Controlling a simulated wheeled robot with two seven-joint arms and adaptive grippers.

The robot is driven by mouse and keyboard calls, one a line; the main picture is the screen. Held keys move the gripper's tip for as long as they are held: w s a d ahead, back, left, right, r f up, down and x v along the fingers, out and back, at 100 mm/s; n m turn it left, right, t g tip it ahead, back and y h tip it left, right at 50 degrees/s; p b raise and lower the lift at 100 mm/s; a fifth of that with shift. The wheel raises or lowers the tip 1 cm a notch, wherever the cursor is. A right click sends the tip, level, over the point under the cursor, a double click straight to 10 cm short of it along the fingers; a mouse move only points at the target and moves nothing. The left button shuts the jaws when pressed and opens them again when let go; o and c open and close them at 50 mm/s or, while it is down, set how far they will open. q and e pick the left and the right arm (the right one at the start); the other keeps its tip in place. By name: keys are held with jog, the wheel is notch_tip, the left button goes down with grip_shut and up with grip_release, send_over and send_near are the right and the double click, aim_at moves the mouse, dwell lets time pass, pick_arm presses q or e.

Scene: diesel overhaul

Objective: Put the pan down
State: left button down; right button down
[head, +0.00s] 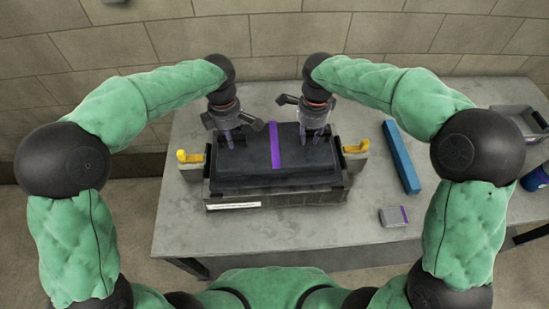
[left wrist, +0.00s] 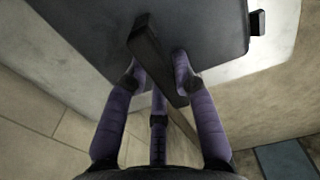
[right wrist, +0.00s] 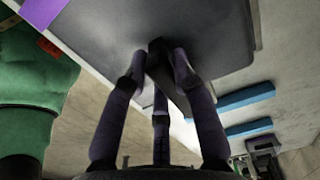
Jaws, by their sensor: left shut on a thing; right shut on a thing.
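The pan (head: 245,165) is a dark, wide, flat block with a purple stripe (head: 275,147) across its middle. In the head view it lies level over a dark cradle (head: 280,199) on the table; I cannot tell whether it touches the cradle. My left gripper (head: 230,141) is shut on a black bar-shaped handle (left wrist: 150,45) at the pan's far left. My right gripper (head: 313,141) is shut on a matching handle (right wrist: 157,55) at the far right. The pan's underside is hidden in the head view.
Yellow clamps stand left (head: 189,156) and right (head: 356,147) of the cradle. A blue bar (head: 402,158) and a small grey box (head: 392,217) lie to the right on the grey table (head: 340,222). A grey bin (head: 518,117) and a blue cylinder (head: 537,179) are far right.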

pick_arm(q)
jog(key=shift+f, duration=0.3)
pick_arm(e)
jog(key=shift+f, duration=0.3)
pick_arm(q)
jog(key=c, duration=1)
grip_release()
pick_arm(e)
jog(key=c, duration=1)
grip_release()
pick_arm(q)
notch_tip(320, 180, up, 11)
jog(key=shift+r, duration=0.1)
pick_arm(e)
jog(key=shift+r, duration=0.15)
pick_arm(q)
jog(key=shift+r, duration=0.4)
pick_arm(e)
notch_tip(320, 180, up, 12)
jog(key=shift+f, duration=0.1)
